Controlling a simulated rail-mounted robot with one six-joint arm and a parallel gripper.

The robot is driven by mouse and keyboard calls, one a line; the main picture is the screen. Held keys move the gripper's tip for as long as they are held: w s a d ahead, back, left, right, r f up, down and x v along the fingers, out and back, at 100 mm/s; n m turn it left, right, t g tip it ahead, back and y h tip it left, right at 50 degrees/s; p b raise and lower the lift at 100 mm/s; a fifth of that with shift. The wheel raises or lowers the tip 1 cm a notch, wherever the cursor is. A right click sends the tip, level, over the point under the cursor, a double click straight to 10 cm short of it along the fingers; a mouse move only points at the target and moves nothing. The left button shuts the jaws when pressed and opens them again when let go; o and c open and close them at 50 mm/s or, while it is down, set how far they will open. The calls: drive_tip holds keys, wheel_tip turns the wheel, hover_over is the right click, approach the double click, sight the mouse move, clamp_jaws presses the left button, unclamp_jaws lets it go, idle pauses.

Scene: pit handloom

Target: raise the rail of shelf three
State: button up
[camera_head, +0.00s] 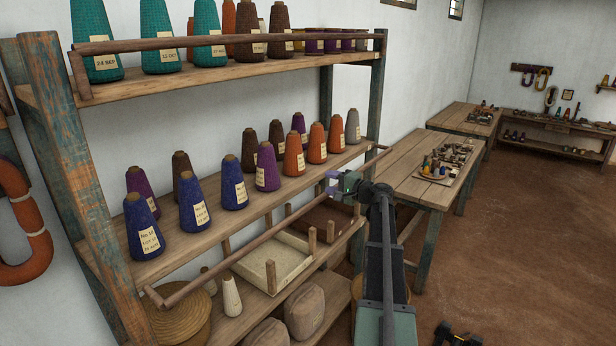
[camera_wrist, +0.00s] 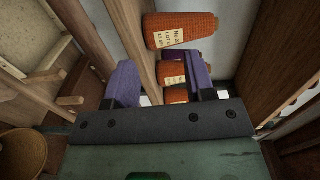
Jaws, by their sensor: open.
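A rack of wooden shelves fills the left of the head view. A wooden rail (camera_head: 240,241) slants across the front of the middle shelf (camera_head: 207,236), lowered below its cone bases. The top shelf's rail (camera_head: 150,44) is up across the front of its cones. My gripper (camera_head: 334,183) is near the far end of the lowered rail, just in front of the middle shelf. In the wrist view its two purple fingers (camera_wrist: 160,85) are open and apart, with a wooden member and orange cones beyond them. I cannot tell whether the rail lies between the fingers.
Blue, purple, brown, orange and grey cones stand on the middle shelf, including a blue cone (camera_head: 142,227). Trays, one pale (camera_head: 272,262), sit on the shelf below. A wooden table (camera_head: 425,187) stands to the right of my arm. Brown floor (camera_head: 530,230) is open further right.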

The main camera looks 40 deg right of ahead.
drive_tip(key=shift+s+d, duration=0.15)
drive_tip(key=shift+s, duration=0.35)
drive_tip(key=shift+c, duration=0.2)
